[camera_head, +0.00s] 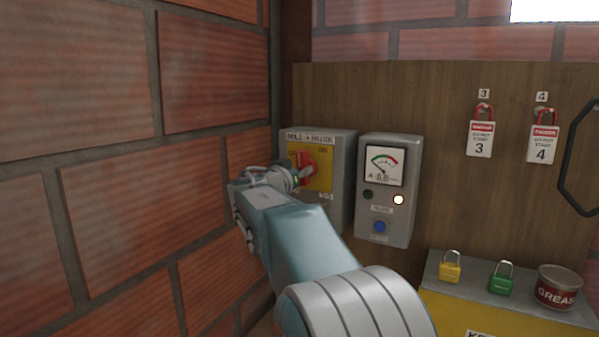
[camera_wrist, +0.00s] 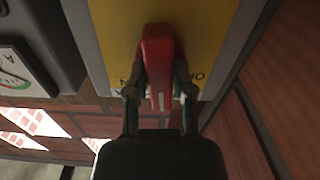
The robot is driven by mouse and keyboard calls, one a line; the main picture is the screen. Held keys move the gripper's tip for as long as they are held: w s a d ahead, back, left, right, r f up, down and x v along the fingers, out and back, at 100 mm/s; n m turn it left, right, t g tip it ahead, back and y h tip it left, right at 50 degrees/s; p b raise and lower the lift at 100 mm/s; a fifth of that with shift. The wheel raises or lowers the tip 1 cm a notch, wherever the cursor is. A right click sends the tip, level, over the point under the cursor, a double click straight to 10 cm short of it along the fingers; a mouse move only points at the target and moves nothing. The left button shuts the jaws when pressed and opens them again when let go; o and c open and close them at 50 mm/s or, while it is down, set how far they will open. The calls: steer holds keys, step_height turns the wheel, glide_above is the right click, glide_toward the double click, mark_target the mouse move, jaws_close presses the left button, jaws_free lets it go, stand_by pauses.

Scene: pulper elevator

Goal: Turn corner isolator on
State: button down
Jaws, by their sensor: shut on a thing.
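The corner isolator is a grey box (camera_head: 343,170) labelled MILL + HUSK, on the wooden board by the brick corner. It has a yellow plate (camera_head: 325,176) with a red rotary handle (camera_head: 308,168). My gripper (camera_head: 296,176) reaches the handle from the left and front, and my wrist hides part of the plate. In the wrist view the red handle (camera_wrist: 158,62) lies between the two fingers of my gripper (camera_wrist: 159,92), which are shut on it. The handle runs lengthwise in that view. The plate's lettering is partly covered, so I cannot read the handle's setting for certain.
A grey meter box (camera_head: 388,190) with a dial, a lit lamp and a blue button is right of the isolator. Red padlocks with danger tags (camera_head: 480,138) hang farther right. Yellow (camera_head: 450,268) and green padlocks and a grease tin (camera_head: 558,287) stand below. A brick wall (camera_head: 120,150) is close left.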

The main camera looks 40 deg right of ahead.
steer(key=shift+w+f+m, duration=0.1)
steer(key=shift+f+m, duration=0.3)
steer(key=shift+m, duration=0.2)
steer(key=shift+c, duration=2.4)
jaws_free()
steer(key=shift+d+r, duration=0.1)
steer(key=shift+d, duration=0.05)
steer(key=shift+r, duration=0.1)
steer(key=v, duration=1.2)
